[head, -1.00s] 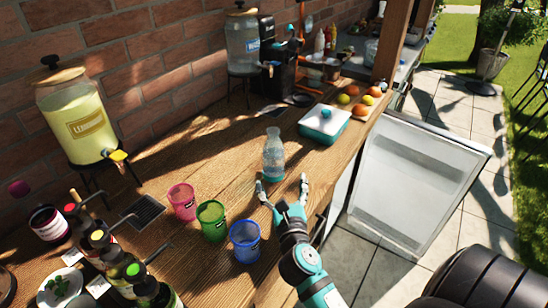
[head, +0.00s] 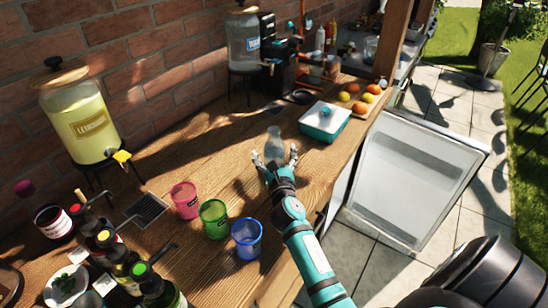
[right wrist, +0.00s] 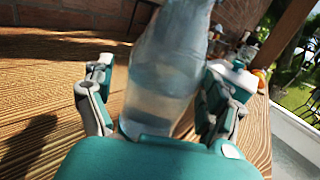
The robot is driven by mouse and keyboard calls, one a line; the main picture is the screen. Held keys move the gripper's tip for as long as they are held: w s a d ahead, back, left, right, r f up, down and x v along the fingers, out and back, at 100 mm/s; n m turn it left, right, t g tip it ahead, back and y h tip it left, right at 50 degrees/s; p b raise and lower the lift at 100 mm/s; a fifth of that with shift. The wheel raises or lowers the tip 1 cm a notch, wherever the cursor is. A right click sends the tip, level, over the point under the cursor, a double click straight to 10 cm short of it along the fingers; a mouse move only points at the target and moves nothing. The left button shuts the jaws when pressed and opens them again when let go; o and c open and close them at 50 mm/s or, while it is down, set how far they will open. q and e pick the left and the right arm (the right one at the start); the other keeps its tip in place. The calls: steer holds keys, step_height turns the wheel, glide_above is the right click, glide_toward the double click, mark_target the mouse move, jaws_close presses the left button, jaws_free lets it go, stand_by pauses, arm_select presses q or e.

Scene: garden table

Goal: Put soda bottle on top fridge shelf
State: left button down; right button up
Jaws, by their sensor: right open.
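The soda bottle (head: 274,144) is clear with pale bluish contents and stands upright on the wooden counter. My right gripper (head: 274,160) is open, with one finger on each side of the bottle. In the right wrist view the bottle (right wrist: 166,85) stands between the spread fingers of the gripper (right wrist: 160,105), close to the palm. I cannot tell whether the palm touches it. The fridge door (head: 410,180) stands open to the right of the counter. The fridge shelves are hidden under the counter. My left gripper is not in view.
A teal and white box (head: 325,121) sits right of the bottle, with fruit (head: 354,97) behind it. Pink (head: 186,199), green (head: 213,218) and blue (head: 246,238) cups stand at the front left. A lemonade dispenser (head: 80,125) stands at the wall.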

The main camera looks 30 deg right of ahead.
steer(key=shift+s, duration=0.1)
steer(key=shift+c, duration=0.6)
steer(key=c, duration=1.6)
steer(key=shift+r, duration=0.1)
steer(key=shift+r, duration=0.15)
steer(key=shift+r+p, duration=0.6)
steer(key=shift+r, duration=1.1)
steer(key=shift+s+a+f, duration=0.1)
steer(key=shift+s, duration=0.2)
steer(key=b, duration=0.2)
glide_toward(276, 152)
steer(key=shift+s+d+r, duration=0.25)
steer(key=shift+s, duration=0.4)
steer(key=shift+s+d+r, duration=0.25)
steer(key=shift+s, duration=0.4)
steer(key=shift+s+d+r, duration=0.25)
steer(key=shift+s+r, duration=0.05)
steer(key=shift+s, duration=0.3)
